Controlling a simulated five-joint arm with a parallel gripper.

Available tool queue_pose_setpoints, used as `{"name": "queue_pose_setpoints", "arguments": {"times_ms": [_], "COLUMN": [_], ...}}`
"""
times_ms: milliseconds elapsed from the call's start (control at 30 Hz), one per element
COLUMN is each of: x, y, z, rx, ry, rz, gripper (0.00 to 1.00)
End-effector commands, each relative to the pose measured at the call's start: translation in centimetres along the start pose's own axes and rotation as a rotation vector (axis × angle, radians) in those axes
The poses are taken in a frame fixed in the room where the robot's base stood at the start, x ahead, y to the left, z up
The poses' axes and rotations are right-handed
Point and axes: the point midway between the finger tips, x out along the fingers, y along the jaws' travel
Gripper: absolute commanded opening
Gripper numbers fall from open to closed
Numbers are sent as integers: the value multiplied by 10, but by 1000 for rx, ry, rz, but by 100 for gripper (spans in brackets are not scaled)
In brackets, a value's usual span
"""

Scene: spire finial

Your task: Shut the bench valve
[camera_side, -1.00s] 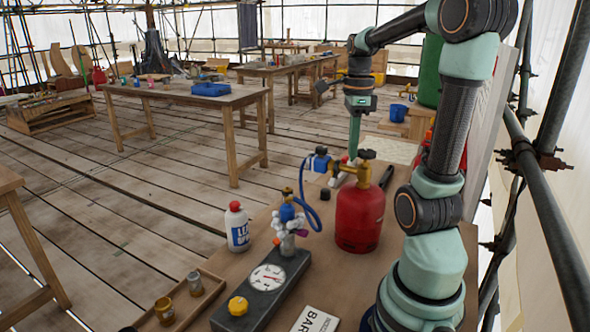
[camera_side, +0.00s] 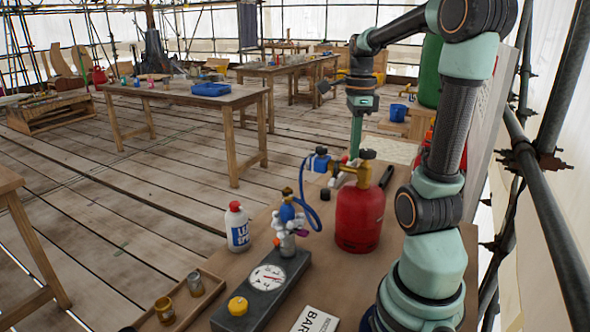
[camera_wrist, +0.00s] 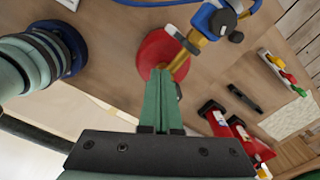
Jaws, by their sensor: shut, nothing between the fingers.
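My gripper (camera_side: 355,157) points down, shut and empty, behind the brass valve (camera_side: 367,154) on top of a red gas cylinder (camera_side: 360,215). In the wrist view its green fingers (camera_wrist: 164,80) overlap the cylinder (camera_wrist: 150,52) and end close to brass fittings (camera_wrist: 178,66). I cannot tell whether they touch. A blue regulator (camera_side: 319,160) joins the brass pipe, and it also shows in the wrist view (camera_wrist: 215,20). A short pale lever with a dark end (camera_wrist: 182,40) lies near the pipe. Which part is the bench valve is unclear.
A white bottle (camera_side: 237,227) stands left. A rack with red and green handles (camera_wrist: 285,75) and red containers (camera_wrist: 225,120) lie to the right in the wrist view.

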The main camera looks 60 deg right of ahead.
Motion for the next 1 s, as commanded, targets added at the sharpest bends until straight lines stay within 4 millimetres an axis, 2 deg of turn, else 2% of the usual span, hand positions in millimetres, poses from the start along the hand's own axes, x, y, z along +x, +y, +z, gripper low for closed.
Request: {"name": "queue_pose_setpoints", "arguments": {"times_ms": [1000], "x": [0], "y": [-18], "z": [0], "rx": [3], "ry": [0], "rz": [0], "gripper": [0]}}
